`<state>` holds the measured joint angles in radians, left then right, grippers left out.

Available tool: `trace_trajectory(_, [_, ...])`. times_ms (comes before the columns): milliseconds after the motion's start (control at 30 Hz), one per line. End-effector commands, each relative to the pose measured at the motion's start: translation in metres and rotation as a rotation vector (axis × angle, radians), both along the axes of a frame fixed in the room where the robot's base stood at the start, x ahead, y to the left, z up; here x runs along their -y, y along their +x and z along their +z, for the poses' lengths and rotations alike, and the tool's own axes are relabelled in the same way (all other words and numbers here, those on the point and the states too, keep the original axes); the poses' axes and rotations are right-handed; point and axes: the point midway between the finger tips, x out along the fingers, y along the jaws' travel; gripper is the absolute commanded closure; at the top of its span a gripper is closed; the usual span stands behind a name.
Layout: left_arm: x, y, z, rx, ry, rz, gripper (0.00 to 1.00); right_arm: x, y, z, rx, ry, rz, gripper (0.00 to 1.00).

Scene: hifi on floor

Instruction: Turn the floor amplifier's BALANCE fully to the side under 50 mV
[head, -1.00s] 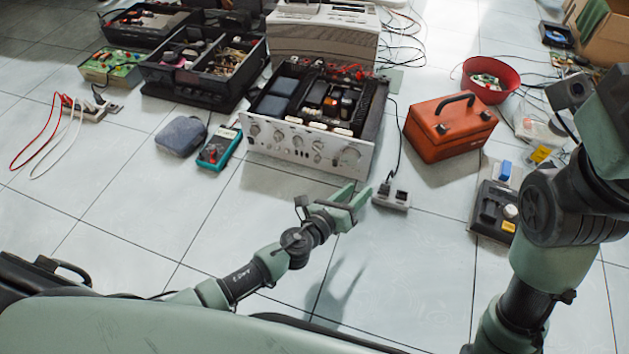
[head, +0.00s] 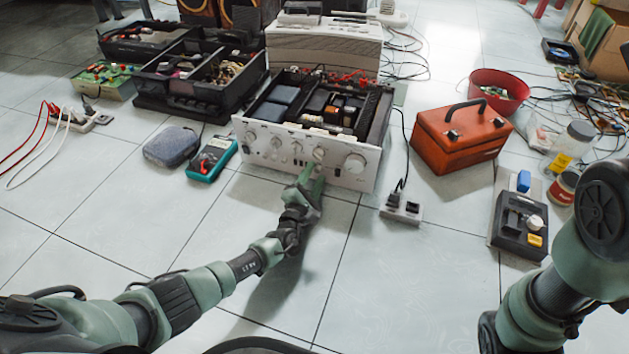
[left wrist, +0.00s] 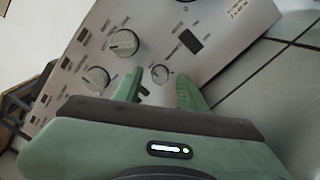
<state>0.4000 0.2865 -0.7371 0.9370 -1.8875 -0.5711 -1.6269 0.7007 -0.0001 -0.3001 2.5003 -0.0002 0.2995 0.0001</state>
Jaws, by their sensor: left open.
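The silver-fronted amplifier (head: 310,158) sits open-topped on the floor, its row of knobs facing me. My left gripper (head: 312,176) is open at the front panel, right of its middle. In the left wrist view, the two green fingertips (left wrist: 160,88) stand either side of a small round knob (left wrist: 159,73); I cannot tell whether they touch it. Two larger knobs (left wrist: 124,43) lie to its left. The panel lettering is too small to read. A teal multimeter (head: 212,158) lies left of the amplifier; its reading is not legible. My right gripper is out of view.
A grey case (head: 172,146) lies beside the multimeter. A black device (head: 520,224) lies farther right. The tiled floor before the amplifier is clear.

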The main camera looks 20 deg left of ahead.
Motion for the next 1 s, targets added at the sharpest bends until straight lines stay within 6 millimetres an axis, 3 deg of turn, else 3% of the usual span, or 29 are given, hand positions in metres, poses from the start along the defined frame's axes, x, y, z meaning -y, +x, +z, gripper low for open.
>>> trace_trajectory(300, [0.0003,0.0044,0.0006,-0.001,-0.001,0.0,0.59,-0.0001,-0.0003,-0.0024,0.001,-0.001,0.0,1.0])
trace_trajectory(467, [0.0004,0.0042,0.0004,-0.001,-0.002,0.0,1.0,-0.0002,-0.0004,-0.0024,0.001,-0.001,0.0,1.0])
trace_trajectory(1000, [0.0005,0.0041,0.0001,-0.005,-0.114,-0.001,1.0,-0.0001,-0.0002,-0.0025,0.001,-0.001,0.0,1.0])
